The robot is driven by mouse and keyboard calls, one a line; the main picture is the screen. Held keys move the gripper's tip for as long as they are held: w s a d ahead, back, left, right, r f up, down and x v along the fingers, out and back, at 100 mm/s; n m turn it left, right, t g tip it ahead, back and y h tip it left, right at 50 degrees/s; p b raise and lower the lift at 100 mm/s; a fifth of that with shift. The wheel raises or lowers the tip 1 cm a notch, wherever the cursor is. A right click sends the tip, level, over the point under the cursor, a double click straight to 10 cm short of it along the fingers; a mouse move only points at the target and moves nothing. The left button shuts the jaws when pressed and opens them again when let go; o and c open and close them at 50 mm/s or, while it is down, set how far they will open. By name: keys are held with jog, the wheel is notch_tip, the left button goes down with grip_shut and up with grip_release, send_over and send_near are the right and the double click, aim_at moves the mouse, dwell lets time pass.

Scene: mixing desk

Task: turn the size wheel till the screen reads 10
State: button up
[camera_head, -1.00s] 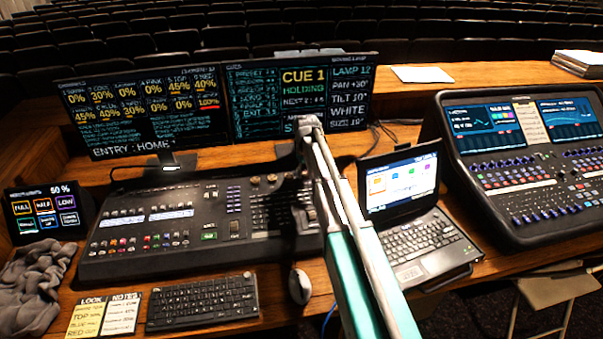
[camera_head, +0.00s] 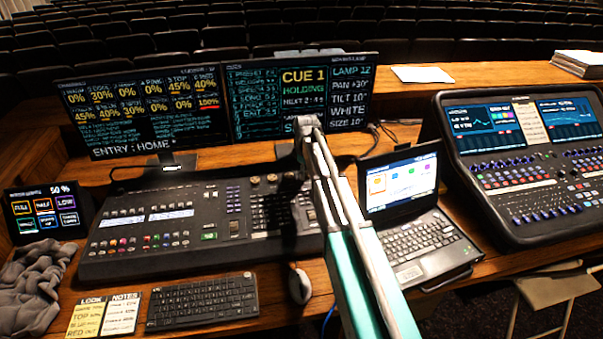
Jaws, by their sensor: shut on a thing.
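The right monitor (camera_head: 299,98) shows CUE 1 HOLDING and a lamp column. The bottom line of that column looks like SIZE 10, in small, slightly blurred type. The dark lighting console (camera_head: 160,262) stands below the monitors, with small round wheels (camera_head: 255,180) near its upper right. My gripper (camera_head: 301,205) points down at the console's right end, dark against dark and partly behind my arm. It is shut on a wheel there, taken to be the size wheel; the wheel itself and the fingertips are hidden.
An open laptop (camera_head: 418,240) stands just right of my arm. A larger mixing desk (camera_head: 530,190) is further right. A mouse (camera_head: 299,285) and a keyboard (camera_head: 202,302) lie in front of the console. A small touch screen (camera_head: 45,211) and grey cloth (camera_head: 32,285) are at left.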

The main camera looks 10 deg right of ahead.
jog(key=shift+s, duration=0.1)
dwell(0.3)
jog(key=o, duration=0.9)
jog(key=shift+c, duration=0.2)
jog(key=shift+r+m+p, duration=0.5)
jog(key=shift+r+p, duration=0.15)
jog(key=shift+p, duration=0.05)
notch_tip(320, 180, up, 12)
jog(key=m+p, duration=1.2)
jog(key=m, duration=0.1)
jog(key=shift+r, duration=0.25)
